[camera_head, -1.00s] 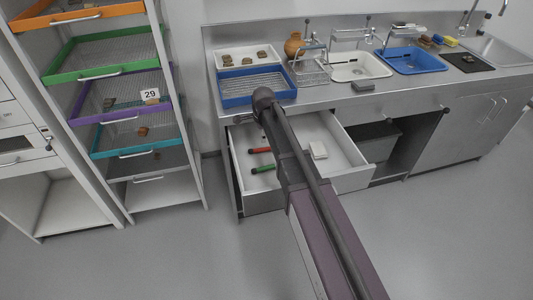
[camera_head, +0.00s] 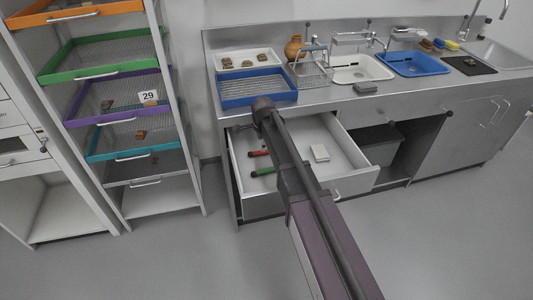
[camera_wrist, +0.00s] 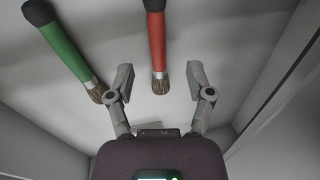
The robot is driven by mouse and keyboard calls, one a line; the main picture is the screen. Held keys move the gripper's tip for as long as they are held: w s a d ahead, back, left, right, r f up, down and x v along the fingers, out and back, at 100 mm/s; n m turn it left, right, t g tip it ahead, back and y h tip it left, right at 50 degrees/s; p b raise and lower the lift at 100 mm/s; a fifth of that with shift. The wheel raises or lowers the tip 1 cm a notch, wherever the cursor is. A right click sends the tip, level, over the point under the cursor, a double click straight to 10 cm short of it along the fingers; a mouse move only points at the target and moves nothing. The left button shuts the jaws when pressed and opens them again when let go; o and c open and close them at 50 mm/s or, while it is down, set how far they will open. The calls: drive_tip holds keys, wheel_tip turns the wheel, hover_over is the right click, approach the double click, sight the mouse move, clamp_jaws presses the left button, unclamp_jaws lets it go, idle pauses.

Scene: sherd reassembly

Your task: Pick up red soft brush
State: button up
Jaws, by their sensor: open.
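The red soft brush (camera_wrist: 156,42) lies in the open drawer (camera_head: 346,182). In the wrist view its bristle end sits between my gripper's two fingertips (camera_wrist: 158,80), with a gap on each side. The brush's handle runs up out of the top of that view. My gripper is open and empty. In the head view a small part of the red brush (camera_head: 259,154) shows left of my arm, which hides the rest of it and my gripper.
A green brush (camera_wrist: 62,44) lies to the left of the red one, its bristles close to the left finger. A white block (camera_head: 320,153) lies in the drawer to the right of my arm. Drawer walls rise on both sides.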

sight(266, 152)
drive_tip(key=shift+f, duration=0.15)
drive_tip(key=shift+w+a+f+b, duration=0.1)
drive_tip(key=shift+w+f+b, duration=0.1)
drive_tip(key=shift+f+b, duration=1.1)
drive_tip(key=shift+w+a+f+b, duration=0.1)
drive_tip(key=shift+w+f+b, duration=0.05)
drive_tip(key=shift+f+b, duration=1.1)
drive_tip(key=shift+r, duration=0.1)
clamp_jaws()
